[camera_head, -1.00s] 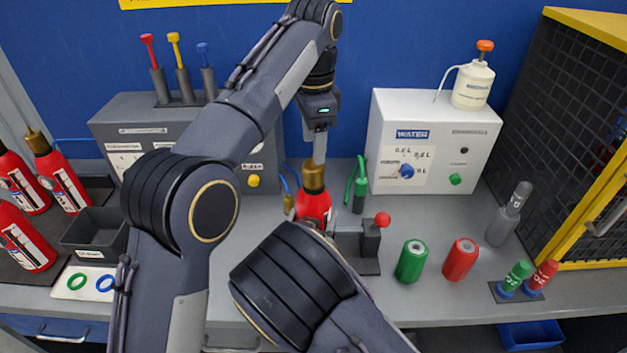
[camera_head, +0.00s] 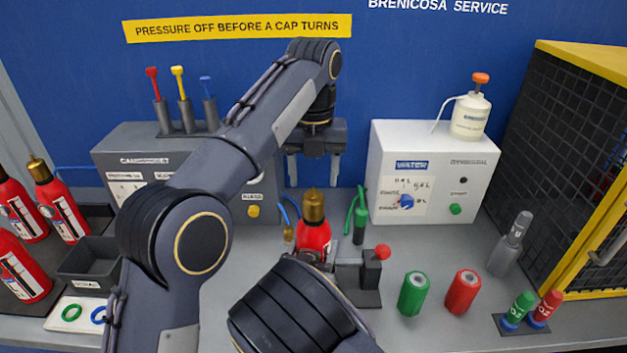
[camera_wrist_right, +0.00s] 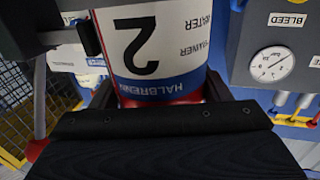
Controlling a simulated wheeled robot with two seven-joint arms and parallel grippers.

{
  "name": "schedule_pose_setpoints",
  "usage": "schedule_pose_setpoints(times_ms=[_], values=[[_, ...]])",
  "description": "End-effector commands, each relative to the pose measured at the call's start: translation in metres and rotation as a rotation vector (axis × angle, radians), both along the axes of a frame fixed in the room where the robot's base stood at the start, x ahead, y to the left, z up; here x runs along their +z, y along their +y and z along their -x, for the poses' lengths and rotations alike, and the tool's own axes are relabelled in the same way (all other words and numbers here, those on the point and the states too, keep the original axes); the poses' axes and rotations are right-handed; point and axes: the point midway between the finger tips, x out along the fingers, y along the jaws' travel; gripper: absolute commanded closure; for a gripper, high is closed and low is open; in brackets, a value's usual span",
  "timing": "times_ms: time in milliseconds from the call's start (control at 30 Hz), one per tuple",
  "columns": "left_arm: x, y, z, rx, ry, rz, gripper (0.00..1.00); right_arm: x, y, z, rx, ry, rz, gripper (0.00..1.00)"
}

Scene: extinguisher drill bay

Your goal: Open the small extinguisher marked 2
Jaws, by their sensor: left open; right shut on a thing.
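The small red extinguisher (camera_head: 313,238) with a brass cap (camera_head: 313,205) stands upright at the middle of the bench. Its lower part is hidden behind my right arm. In the right wrist view, its white label with a large 2 (camera_wrist_right: 140,48) appears upside down. My left gripper (camera_head: 313,182) is open and points down over the cap. Its two fingers are spread to either side, with tips near the height of the cap's top. No hold on the cap shows.
A black clamp-like block with a red knob (camera_head: 382,252) stands right beside the extinguisher. A white water box (camera_head: 440,205) and a grey bleed box (camera_head: 140,140) stand behind. Green (camera_head: 413,294) and red (camera_head: 462,292) cylinders are at right. More extinguishers (camera_head: 62,205) stand far left.

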Motion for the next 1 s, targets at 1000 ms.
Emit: schedule_pose_setpoints(times_ms=[1000], values=[[-0.077, 0.000, 0.000, -0.002, 0.001, 0.000, 0.52, -0.001, 0.000, 0.000, 0.000, 0.002, -0.001, 0.94]])
